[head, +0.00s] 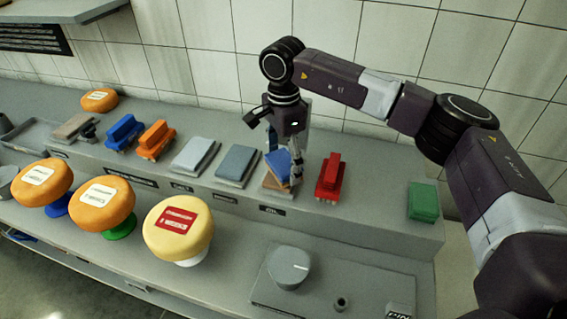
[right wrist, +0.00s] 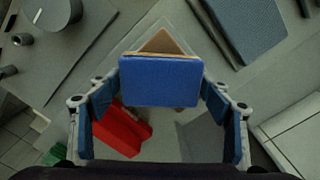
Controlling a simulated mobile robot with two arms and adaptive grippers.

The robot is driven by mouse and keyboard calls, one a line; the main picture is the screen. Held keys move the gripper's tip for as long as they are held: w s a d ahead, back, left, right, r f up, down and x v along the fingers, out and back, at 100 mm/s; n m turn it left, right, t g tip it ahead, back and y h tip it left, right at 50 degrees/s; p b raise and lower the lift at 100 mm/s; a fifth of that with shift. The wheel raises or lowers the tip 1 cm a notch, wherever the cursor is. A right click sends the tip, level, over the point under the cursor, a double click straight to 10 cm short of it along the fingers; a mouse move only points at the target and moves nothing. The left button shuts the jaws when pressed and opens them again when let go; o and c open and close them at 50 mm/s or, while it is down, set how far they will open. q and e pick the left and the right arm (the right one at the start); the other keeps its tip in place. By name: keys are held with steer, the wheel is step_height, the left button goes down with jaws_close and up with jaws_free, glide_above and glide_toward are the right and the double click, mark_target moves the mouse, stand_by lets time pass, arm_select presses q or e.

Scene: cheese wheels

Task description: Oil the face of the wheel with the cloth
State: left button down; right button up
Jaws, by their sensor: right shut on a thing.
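My right gripper (head: 297,177) is at the raised back ledge and shut on a blue pad (head: 277,162). In the right wrist view the blue pad (right wrist: 160,82) has a thin tan edge and sits between the two fingers; I take it as the cloth. A tan-brown piece (right wrist: 162,42) shows just beyond it, and in the head view it (head: 272,188) lies on the ledge under the pad. Three wheels stand in front: a yellow wheel with a red label (head: 178,228), an orange wheel on a green stand (head: 107,203) and an orange wheel on a blue stand (head: 42,182).
A red brush-like tool (head: 330,178) stands right of the gripper; a green block (head: 423,202) is farther right. Folded grey-blue cloths (head: 237,165) and (head: 195,156), orange (head: 155,140) and blue (head: 124,132) tools line the ledge. A grey round knob (head: 288,267) stands front right.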

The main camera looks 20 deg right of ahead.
mark_target(284, 162)
steer(key=shift+r+p, duration=1.25)
steer(key=shift+r, duration=1.6)
